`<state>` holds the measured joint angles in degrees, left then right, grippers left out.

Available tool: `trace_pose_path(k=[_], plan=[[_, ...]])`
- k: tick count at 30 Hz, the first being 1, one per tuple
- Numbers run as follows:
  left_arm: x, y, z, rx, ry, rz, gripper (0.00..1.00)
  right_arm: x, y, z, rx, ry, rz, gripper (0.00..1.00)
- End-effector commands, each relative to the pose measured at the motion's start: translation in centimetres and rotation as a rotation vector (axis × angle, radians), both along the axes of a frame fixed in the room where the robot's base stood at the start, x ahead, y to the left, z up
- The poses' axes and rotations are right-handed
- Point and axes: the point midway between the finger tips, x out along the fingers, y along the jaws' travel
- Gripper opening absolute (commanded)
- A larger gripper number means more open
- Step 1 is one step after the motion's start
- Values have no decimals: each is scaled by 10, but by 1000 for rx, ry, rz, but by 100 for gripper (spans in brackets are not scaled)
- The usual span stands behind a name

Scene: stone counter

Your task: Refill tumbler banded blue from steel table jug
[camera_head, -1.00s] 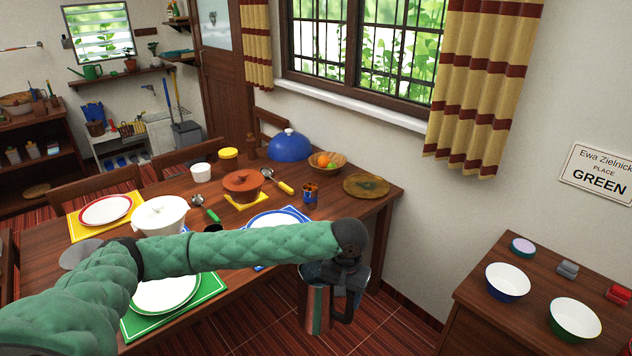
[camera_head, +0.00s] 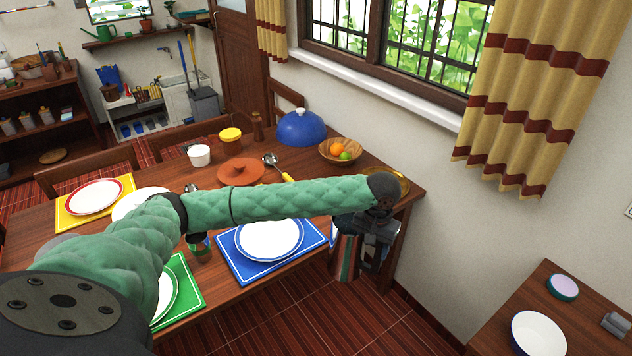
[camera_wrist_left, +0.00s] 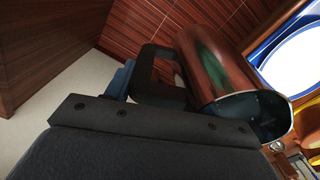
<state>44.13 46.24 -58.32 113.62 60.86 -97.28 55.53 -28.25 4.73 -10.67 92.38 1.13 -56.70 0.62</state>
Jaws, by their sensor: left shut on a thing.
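My left gripper (camera_head: 376,242) is shut on the dark handle of the steel table jug (camera_head: 345,257). The jug hangs roughly upright past the table's near right end, over the floor. In the left wrist view the jug (camera_wrist_left: 212,62) has shiny sides reflecting red and green, and its open mouth shows at the lower right. A dark tumbler (camera_head: 200,247) stands between the green and blue settings; its band looks green. I cannot see the blue-banded tumbler now; my forearm covers the area behind the blue setting. My right gripper is not in view.
A white plate (camera_head: 269,240) lies on a blue mat (camera_head: 232,264). A sideboard (camera_head: 490,325) with bowls stands at the right, across open floor.

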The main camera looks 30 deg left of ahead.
Motion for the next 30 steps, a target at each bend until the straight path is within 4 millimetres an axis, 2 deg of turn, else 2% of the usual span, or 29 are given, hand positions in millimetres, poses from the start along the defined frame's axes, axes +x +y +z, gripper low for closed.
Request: trace_pose_path(k=[1, 12, 21, 30], plan=[[10, 1, 8, -4, -1, -2, 0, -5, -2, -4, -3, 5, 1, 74], [75, 20, 18, -12, -2, -33, 0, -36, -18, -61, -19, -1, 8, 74], [117, 41, 20, -18, -2, -56, 0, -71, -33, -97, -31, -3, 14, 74], [149, 64, 14, -25, -1, -80, 0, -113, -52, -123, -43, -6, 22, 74]])
